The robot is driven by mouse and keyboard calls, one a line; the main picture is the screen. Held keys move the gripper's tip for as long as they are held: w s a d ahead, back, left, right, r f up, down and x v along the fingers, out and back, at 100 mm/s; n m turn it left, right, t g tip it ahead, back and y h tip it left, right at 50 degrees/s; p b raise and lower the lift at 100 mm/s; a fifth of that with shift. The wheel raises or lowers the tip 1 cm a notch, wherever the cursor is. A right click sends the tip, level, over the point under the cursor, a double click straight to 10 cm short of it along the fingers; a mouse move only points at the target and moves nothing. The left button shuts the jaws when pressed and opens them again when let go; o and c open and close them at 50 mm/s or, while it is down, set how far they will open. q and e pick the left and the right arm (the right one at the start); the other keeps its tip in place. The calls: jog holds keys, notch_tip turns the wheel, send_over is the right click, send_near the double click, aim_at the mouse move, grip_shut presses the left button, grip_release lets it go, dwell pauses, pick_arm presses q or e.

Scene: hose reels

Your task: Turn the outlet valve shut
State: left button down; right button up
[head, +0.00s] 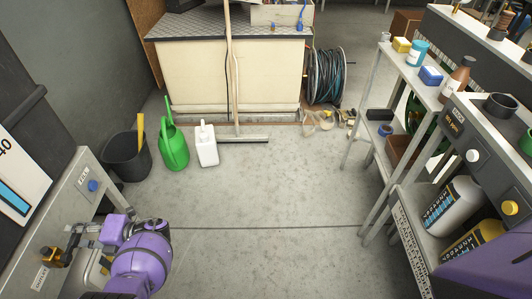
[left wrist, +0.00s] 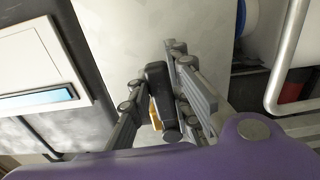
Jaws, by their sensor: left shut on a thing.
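The outlet valve (head: 52,257) shows as a small brass-coloured body low on the left grey cabinet in the head view, beside a small label that I cannot read clearly. My left gripper (head: 75,238) reaches it from the right. In the left wrist view, the gripper (left wrist: 157,76) is shut on a black valve handle (left wrist: 157,92), with one grey finger on each side. A bit of yellow-brass valve body (left wrist: 154,116) shows beside the handle. The fingers hide much of the valve. My right gripper is out of view.
A blue knob (head: 93,186) sits on the left cabinet. A black bin (head: 128,158), a green watering can (head: 174,150) and a white jug (head: 207,146) stand on the floor beyond. A loaded shelf (head: 395,190) stands at right. The middle floor is clear.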

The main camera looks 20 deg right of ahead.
pick_arm(q)
jog(key=shift+s+f+m, duration=0.15)
jog(key=shift+f+m, duration=0.2)
jog(key=shift+m, duration=0.05)
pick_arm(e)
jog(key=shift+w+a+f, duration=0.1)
pick_arm(q)
jog(key=c, duration=1.6)
grip_release()
jog(key=shift+r, duration=0.1)
jog(key=v, duration=1.2)
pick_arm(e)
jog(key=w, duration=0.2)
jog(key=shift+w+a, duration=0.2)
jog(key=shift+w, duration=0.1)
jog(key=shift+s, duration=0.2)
